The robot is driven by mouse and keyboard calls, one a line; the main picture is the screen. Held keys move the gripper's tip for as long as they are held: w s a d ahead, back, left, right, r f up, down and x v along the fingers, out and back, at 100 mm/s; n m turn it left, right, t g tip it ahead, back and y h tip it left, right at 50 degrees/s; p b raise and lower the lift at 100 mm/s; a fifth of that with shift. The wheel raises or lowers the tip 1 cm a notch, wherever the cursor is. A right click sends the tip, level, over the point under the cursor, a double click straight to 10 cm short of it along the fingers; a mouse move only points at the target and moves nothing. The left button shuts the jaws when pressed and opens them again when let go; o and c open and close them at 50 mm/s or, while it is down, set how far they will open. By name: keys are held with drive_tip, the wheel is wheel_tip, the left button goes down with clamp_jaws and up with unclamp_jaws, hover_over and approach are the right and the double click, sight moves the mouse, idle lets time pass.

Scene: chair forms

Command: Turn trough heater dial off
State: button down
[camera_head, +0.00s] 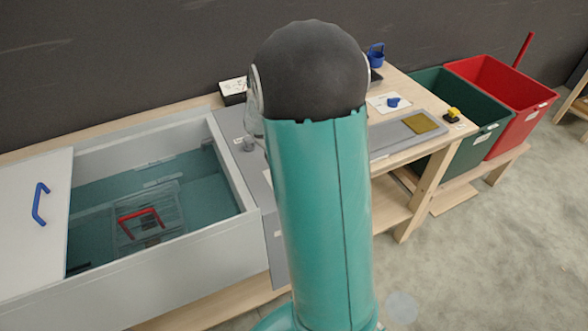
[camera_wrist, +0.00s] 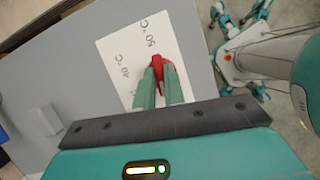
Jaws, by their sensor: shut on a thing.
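In the wrist view, a small red dial (camera_wrist: 157,60) sits on a white label (camera_wrist: 118,62) printed with "40°C" and "50°C". My gripper (camera_wrist: 158,72) is shut on the dial, with its green fingers on either side of it. The fingers hide part of the dial, so its exact setting is unclear. The label is on a grey panel (camera_wrist: 60,75). In the head view, the grey trough (camera_head: 215,165) holds water and a clear basket with a red handle (camera_head: 141,216). There my own arm hides the dial and gripper.
A white lid (camera_head: 25,235) with a blue handle covers the trough's left part. To the right, a wooden table bears a grey tray (camera_head: 395,138), a blue cup (camera_head: 376,55) and a yellow-black item (camera_head: 453,114). Green (camera_head: 480,118) and red (camera_head: 520,95) bins stand beyond it.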

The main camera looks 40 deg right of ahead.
drive_tip(key=shift+n+t, duration=0.3)
drive_tip(key=shift+n, duration=0.4)
drive_tip(key=c, duration=1.5)
unclamp_jaws()
drive_tip(key=v, duration=1.4)
drive_tip(key=shift+a+f, duration=0.1)
